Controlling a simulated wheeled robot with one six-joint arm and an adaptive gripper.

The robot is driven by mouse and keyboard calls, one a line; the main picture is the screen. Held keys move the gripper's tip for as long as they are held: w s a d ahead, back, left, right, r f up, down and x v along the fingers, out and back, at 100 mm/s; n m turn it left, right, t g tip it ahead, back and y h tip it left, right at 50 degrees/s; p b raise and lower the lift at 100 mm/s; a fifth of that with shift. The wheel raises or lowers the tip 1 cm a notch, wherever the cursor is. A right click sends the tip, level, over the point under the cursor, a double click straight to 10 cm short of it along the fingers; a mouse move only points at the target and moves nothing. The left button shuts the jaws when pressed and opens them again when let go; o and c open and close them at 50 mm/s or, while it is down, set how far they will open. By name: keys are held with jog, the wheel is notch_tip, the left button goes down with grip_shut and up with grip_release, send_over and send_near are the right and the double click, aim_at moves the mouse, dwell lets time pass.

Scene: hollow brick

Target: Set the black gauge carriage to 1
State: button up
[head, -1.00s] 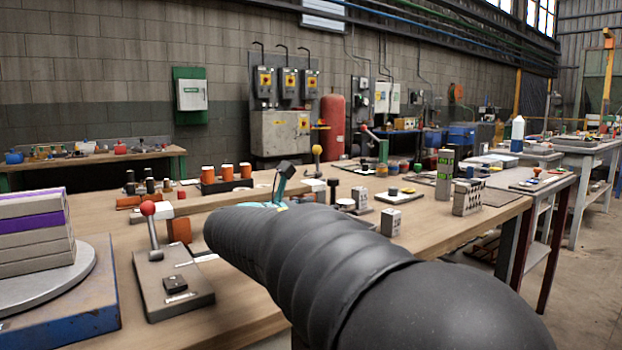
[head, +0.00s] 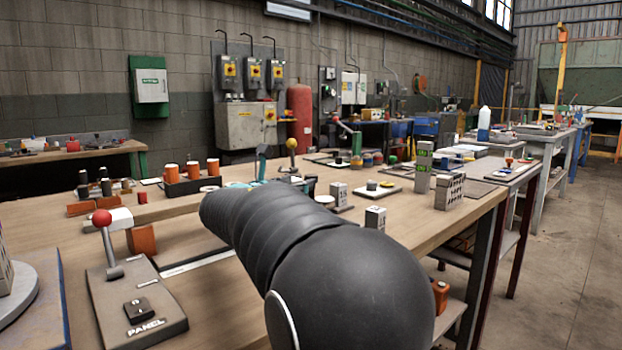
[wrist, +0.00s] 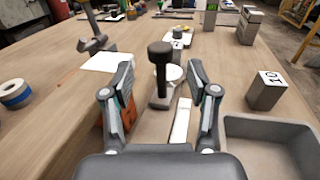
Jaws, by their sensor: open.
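In the wrist view, a black upright handle with a thick round top (wrist: 160,75) stands on a small dark foot. It looks like the gauge carriage, but I cannot be sure. A narrow white strip (wrist: 181,122) lies just right of its foot; no scale marks are readable. My gripper (wrist: 160,66) is open, one finger left and one right of the handle in the picture. I see no contact with it. In the head view, my own dark arm hides most of the gripper and the area around it.
A block marked 10 (wrist: 268,90) and a grey tray (wrist: 268,140) are at the right. A blue-white tape roll (wrist: 14,94) is at the left. An orange block (wrist: 127,113) shows behind the left finger. A red-knobbed lever panel (head: 138,308) stands nearer in the head view.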

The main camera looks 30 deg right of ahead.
aim_at(311, 175)
jog(key=shift+x, duration=3.15)
grip_shut()
